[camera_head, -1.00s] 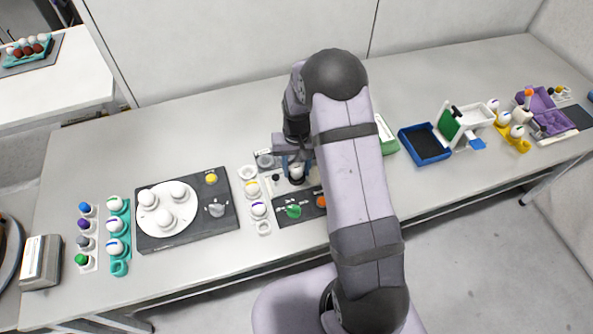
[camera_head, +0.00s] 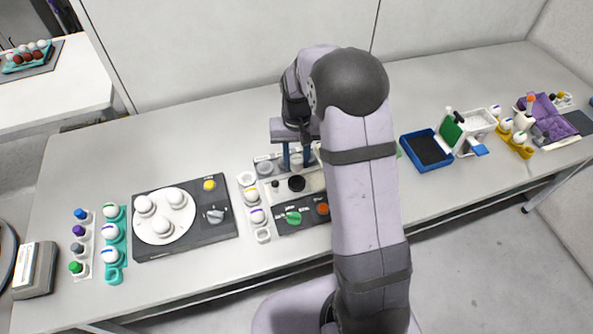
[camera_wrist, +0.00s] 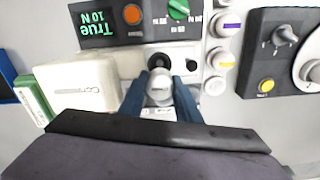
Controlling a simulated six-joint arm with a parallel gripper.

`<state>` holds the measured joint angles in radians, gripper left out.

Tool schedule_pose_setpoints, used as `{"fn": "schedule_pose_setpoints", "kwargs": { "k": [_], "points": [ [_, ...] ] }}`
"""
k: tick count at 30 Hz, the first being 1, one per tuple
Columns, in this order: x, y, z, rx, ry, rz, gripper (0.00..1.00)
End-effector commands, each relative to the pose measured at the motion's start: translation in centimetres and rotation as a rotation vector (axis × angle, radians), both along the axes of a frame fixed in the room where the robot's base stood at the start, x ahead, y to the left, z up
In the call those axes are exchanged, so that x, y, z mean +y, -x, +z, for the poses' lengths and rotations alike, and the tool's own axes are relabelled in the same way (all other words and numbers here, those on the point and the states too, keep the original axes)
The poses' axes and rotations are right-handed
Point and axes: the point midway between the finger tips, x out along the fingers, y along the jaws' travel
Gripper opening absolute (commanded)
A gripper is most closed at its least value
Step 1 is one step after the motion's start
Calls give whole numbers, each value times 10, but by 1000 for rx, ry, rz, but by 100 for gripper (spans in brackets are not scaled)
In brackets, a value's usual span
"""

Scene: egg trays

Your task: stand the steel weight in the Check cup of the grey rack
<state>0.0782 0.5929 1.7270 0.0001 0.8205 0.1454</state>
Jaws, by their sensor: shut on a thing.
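The steel weight (camera_wrist: 160,88) is a short pale metallic cylinder between my gripper's fingertips. In the head view it shows as a small pale body (camera_head: 297,160). My gripper (camera_head: 296,153) is shut on it, behind the black round pad (camera_head: 296,184) of the tester; in the wrist view my gripper (camera_wrist: 160,97) points at the bench. The grey rack (camera_head: 264,158) lies along the tester's back edge, with a round grey cup (camera_head: 265,168) left of the weight. My fingers hide part of the rack, and I cannot read its cup labels. The weight looks upright; its bottom contact is unclear.
The tester (camera_wrist: 115,22) reads "True 10 N" and has an orange button and green knob. Left of it is a white egg strip (camera_head: 263,235) with an empty ring at each end. A white box (camera_wrist: 75,88) stands close beside my gripper. The bench behind is clear.

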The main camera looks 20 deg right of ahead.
Motion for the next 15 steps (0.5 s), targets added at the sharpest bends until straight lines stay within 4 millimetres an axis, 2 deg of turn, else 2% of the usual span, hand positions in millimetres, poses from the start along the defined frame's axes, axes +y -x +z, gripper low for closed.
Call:
{"fn": "schedule_pose_setpoints", "kwargs": {
  "k": [6, 15],
  "points": [
    [0, 0, 24, -1, 0, 0, 2],
    [-2, -5, 30, 1, 0, -1, 2]
  ]
}}
